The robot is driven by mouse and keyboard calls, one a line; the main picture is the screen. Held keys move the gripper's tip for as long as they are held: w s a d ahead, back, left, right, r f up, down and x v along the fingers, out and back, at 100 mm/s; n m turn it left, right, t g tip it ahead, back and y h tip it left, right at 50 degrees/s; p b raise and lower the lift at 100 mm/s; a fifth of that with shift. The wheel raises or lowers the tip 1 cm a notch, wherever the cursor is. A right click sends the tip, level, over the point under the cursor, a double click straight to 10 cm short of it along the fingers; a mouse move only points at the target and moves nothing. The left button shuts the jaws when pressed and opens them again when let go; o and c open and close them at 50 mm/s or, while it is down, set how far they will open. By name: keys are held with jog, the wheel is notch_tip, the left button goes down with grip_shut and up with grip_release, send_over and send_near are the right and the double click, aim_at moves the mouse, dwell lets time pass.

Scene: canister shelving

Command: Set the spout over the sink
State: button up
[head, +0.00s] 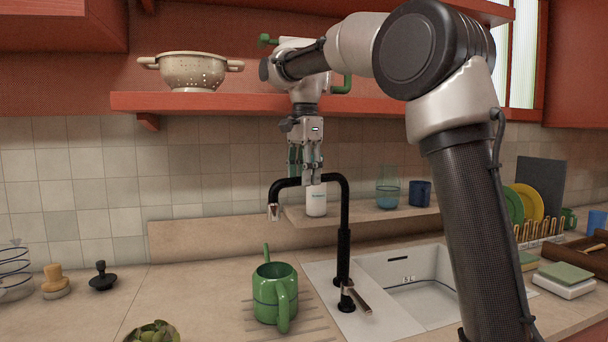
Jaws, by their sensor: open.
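The black spout (345,205) rises from its base on the ledge left of the sink. Its arm bends to the left and its nozzle (273,212) hangs over the counter side, left of the white sink basin (425,312). My gripper (305,178) points down with its fingers at the spout's upper horizontal part. It is open. The fingertips overlap the spout in the picture, and I cannot tell whether they touch it or straddle it. A lever handle (360,297) sits low at the spout's base.
A green watering can (274,296) stands on the counter left of the sink. A white canister (316,200), a glass (388,187) and a blue mug (420,193) stand on the low ledge behind. A red shelf (200,102) with a colander (191,71) hangs above.

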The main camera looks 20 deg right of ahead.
grip_shut()
jog(key=shift+s, duration=0.1)
